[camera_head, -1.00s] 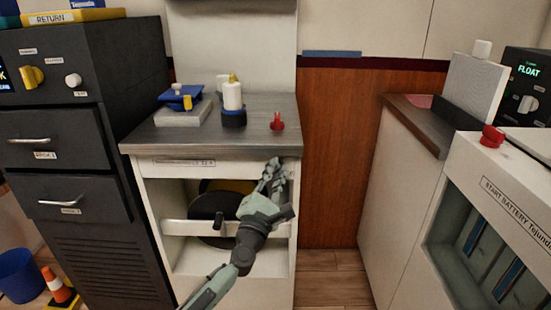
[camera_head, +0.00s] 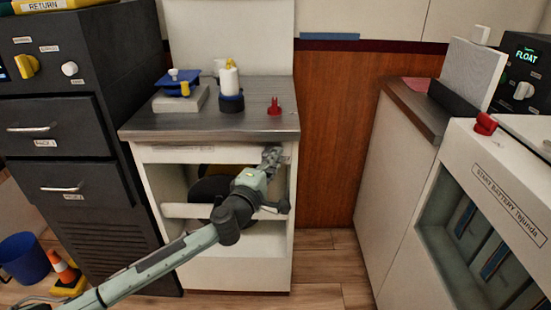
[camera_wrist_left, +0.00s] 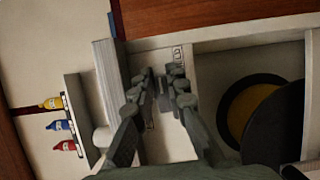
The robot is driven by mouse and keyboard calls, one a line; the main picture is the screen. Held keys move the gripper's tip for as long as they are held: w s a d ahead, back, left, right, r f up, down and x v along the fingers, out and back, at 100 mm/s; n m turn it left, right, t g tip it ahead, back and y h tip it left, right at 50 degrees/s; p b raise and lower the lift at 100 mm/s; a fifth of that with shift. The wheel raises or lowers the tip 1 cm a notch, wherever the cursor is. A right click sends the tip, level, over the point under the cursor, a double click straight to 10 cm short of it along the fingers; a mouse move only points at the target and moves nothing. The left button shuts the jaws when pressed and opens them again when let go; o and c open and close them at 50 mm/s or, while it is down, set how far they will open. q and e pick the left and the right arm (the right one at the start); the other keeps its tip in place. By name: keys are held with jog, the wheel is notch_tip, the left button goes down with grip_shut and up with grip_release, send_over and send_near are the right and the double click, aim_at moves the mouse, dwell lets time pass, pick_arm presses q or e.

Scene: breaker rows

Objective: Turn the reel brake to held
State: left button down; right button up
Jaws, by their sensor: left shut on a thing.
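My left gripper (camera_head: 272,156) is at the upper right front of the white cabinet (camera_head: 230,275), just below the worktop. In the left wrist view its two fingers (camera_wrist_left: 160,80) are close together over the pale cabinet frame. They are shut on a small dark part between them, apparently the reel brake (camera_wrist_left: 163,100), mostly hidden by the fingers. A label ending in "LD" (camera_wrist_left: 178,56) shows just beyond the fingertips. The black reel with a yellow core (camera_wrist_left: 275,118) sits in the cabinet opening beside the gripper. In the head view my arm partly hides the reel (camera_head: 207,188). My right gripper is out of view.
The worktop (camera_head: 170,128) holds a blue device on a grey block (camera_head: 180,98), a white bottle (camera_head: 229,78) and a red piece (camera_head: 274,107). A dark drawer cabinet (camera_head: 60,145) stands left. A battery cabinet (camera_head: 470,165) stands right, with open floor between.

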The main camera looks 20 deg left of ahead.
pick_arm(q)
jog(key=shift+w+a+f, duration=0.1)
jog(key=shift+a+f, duration=0.05)
jog(key=shift+a, duration=0.25)
jog(key=c, duration=1.5)
grip_release()
jog(key=shift+c, duration=0.2)
jog(key=shift+d, duration=0.15)
jog(key=s+a, duration=0.1)
jog(key=s, duration=1.1)
jog(key=shift+a, duration=0.2)
jog(key=shift+o, duration=0.6)
